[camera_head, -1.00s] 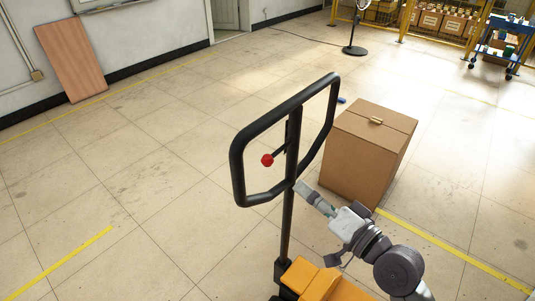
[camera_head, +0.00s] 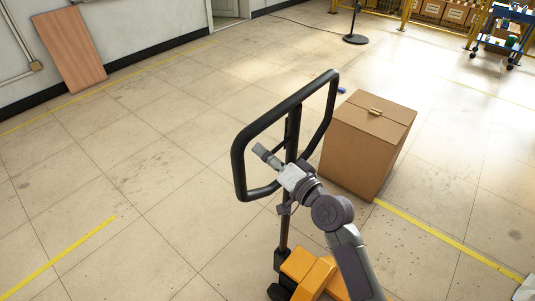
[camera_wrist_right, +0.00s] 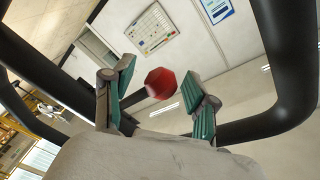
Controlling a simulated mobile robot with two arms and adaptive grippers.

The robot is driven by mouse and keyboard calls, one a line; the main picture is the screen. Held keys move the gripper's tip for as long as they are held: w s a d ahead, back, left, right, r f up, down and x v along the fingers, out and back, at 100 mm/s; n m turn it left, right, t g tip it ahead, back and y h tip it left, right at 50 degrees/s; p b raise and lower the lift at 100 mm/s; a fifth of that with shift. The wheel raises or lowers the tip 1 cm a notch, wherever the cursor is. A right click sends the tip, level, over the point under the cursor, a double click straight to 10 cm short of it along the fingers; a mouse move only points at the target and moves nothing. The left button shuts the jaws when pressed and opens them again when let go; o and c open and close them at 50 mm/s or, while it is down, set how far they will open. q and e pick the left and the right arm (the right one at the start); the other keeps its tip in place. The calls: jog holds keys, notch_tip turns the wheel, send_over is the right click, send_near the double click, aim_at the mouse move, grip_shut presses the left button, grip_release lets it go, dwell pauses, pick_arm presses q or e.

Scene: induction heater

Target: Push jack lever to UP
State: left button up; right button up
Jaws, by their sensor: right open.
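The pallet jack's black loop handle (camera_head: 240,165) stands upright on its post above the orange jack body (camera_head: 312,272). My right gripper (camera_head: 262,152) is at the handle loop, near the post, and hides the lever in the head view. In the right wrist view the lever's red knob (camera_wrist_right: 160,83) sits ahead of and between the fingertips of my open right gripper (camera_wrist_right: 158,98). The green-padded fingers stand apart on either side of it, and no grip on it shows. The handle's black bars (camera_wrist_right: 285,60) flank the gripper. My left gripper is not in view.
A closed cardboard box (camera_head: 358,155) stands on the floor right of the handle. A blue cart (camera_head: 500,35) and a black stand base (camera_head: 355,39) are farther back. A brown board (camera_head: 70,50) leans on the wall. The floor left of the jack is clear.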

grip_shut()
dwell(0.3)
jog(key=f+n+b, duration=0.2)
jog(key=b, duration=0.1)
jog(key=f+n+b, duration=0.1)
jog(key=n+b, duration=0.1)
jog(key=b, duration=0.2)
jog(key=shift+w+d+f+y+b, duration=0.2)
jog(key=shift+f+y+b, duration=0.1)
jog(key=shift+f+y, duration=0.1)
jog(key=shift+w+d+n+t+b, duration=0.1)
jog(key=shift+n+t+b, duration=0.2)
jog(key=shift+n+b, duration=0.2)
grip_release()
